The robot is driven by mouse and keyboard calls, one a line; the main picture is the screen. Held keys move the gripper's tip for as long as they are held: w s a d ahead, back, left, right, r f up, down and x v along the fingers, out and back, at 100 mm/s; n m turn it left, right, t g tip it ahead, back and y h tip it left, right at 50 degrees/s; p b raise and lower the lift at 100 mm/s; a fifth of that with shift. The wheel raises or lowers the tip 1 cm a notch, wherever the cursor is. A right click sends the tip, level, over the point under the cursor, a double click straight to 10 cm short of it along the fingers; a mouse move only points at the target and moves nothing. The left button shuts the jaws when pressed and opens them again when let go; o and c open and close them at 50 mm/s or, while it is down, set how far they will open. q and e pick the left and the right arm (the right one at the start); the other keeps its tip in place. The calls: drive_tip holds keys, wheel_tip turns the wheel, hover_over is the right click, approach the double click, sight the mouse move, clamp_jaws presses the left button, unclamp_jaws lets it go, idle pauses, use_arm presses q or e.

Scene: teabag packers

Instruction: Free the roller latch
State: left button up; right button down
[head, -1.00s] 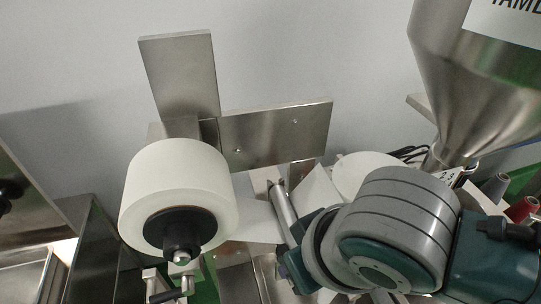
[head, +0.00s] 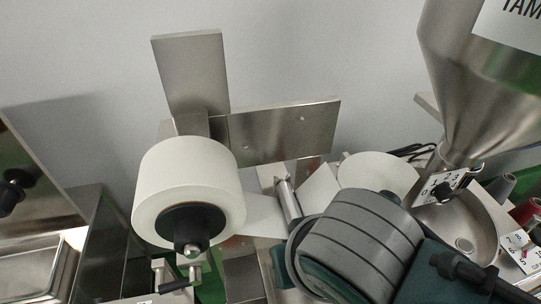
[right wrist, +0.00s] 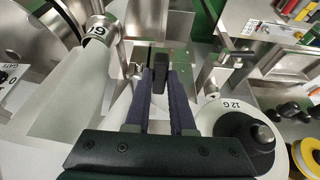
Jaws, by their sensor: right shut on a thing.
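In the right wrist view, my right gripper (right wrist: 160,82) has its two dark blue fingers closed around a small dark upright piece (right wrist: 160,65), probably the latch's handle. I cannot read a label on it. It stands in front of a metal plate (right wrist: 178,53) with small fittings. In the head view, a slim metal roller (head: 288,200) lies against the paper web (head: 262,216). My right wrist covers its lower end, and the fingertips are hidden there. My left gripper is in neither view.
A big white paper roll (head: 188,180) on a black hub stands left of my right arm, with a black-handled crank (head: 174,286) below. Metal plates (head: 275,132) rise behind. A steel hopper (head: 480,90) stands at right. In the wrist view, a disc marked 12 G (right wrist: 215,113) sits close right.

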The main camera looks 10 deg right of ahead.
drive_tip(key=c, duration=0.8)
unclamp_jaws()
drive_tip(key=shift+o, duration=0.2)
drive_tip(key=b+v, duration=0.1)
drive_tip(key=v, duration=0.9)
drive_tip(key=shift+s+f, duration=0.1)
